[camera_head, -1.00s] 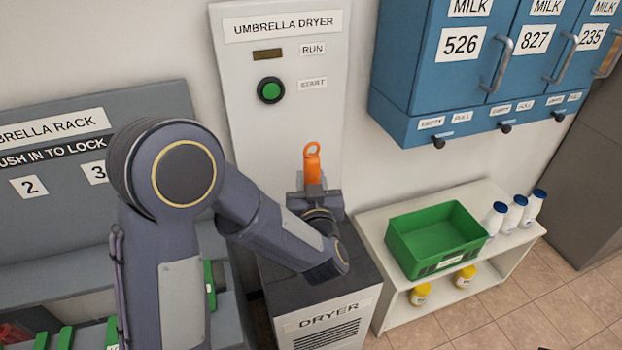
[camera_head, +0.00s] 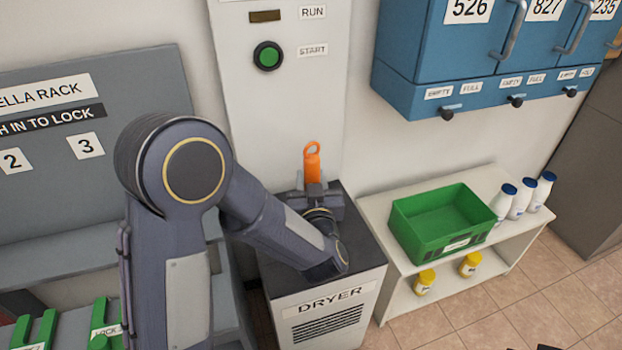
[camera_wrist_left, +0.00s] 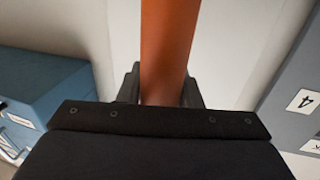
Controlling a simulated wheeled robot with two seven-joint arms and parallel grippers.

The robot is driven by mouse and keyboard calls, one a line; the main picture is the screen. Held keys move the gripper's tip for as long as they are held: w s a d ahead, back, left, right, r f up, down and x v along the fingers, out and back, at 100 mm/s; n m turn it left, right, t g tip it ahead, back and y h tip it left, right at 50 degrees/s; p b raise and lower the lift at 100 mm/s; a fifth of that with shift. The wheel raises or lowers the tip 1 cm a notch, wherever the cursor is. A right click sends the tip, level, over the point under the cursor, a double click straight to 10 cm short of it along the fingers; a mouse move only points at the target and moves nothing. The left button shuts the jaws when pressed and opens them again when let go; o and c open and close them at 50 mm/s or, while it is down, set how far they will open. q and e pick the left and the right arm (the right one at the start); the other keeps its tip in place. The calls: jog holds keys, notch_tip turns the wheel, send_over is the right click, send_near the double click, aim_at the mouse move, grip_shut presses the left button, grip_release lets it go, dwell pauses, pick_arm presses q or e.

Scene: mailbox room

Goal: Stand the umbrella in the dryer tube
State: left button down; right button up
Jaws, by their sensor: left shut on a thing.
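The umbrella (camera_head: 312,165) is orange with a loop at its top end and stands upright above the dryer (camera_head: 335,296). Its lower part is hidden behind my left gripper and arm in the head view. My left gripper (camera_head: 313,190) is shut on the umbrella just below the loop end. In the left wrist view the orange umbrella shaft (camera_wrist_left: 168,50) rises between the two fingers (camera_wrist_left: 160,88). The dryer tube's opening is hidden by my arm, so I cannot tell whether the umbrella's lower end is inside it. My right gripper is not in view.
The dryer's back panel has a green start button (camera_head: 267,56). A white shelf (camera_head: 375,212) to the right bears a green crate (camera_head: 445,240) and white bottles (camera_head: 522,198). Blue milk lockers (camera_head: 440,60) hang above. The umbrella rack (camera_head: 90,190) stands at left.

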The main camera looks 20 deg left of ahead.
pick_arm(q)
jog(key=c, duration=0.9)
grip_release()
jog(key=shift+c, duration=0.2)
jog(key=v, duration=0.7)
jog(key=shift+s+d+p, duration=0.15)
jog(key=shift+s+p, duration=0.25)
jog(key=shift+p, duration=0.05)
